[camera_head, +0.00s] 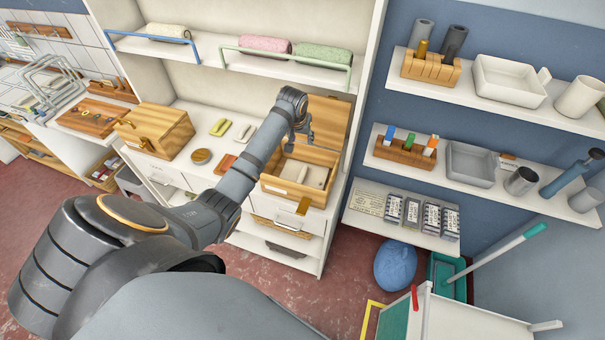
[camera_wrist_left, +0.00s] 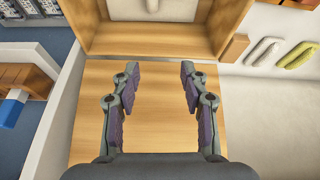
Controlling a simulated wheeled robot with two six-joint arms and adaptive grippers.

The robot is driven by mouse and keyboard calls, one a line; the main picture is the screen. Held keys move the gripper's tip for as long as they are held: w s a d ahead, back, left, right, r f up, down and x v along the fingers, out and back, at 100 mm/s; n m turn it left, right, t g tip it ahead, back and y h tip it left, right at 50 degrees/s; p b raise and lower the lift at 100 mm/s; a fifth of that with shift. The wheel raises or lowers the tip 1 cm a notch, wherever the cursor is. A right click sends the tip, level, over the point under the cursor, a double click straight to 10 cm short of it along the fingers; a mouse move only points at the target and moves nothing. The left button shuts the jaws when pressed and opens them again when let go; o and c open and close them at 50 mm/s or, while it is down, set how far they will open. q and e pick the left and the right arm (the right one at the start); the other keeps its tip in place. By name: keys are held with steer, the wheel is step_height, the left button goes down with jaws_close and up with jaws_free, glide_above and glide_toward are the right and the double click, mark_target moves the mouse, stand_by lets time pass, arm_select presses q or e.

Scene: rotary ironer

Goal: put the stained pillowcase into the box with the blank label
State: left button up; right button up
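An open wooden box (camera_head: 268,184) stands on the counter with its lid (camera_head: 329,118) raised at the back. Pale folded cloths (camera_head: 316,175) lie inside it; I cannot make out a stain. A closed wooden box (camera_head: 160,131) stands to its left. Small pale labels show on the box fronts, too small to read. My left gripper (camera_head: 308,132) is over the open box, in front of its lid. In the left wrist view the left gripper (camera_wrist_left: 158,76) is open and empty above the wooden lid (camera_wrist_left: 155,125), with a pale cloth (camera_wrist_left: 152,10) at the top edge. My right gripper is not in view.
Rolled cream, pink (camera_head: 265,44) and green towels lie on the upper shelf behind rails. Small green and grey items (camera_head: 220,127) lie between the boxes. Wall shelves (camera_head: 480,98) with trays and cups are at the right. A blue bag (camera_head: 395,265) rests on the floor.

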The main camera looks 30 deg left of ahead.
arm_select(q)
steer(key=v, duration=1.2)
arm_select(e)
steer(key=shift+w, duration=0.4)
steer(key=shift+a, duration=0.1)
arm_select(q)
steer(key=shift+f, duration=0.1)
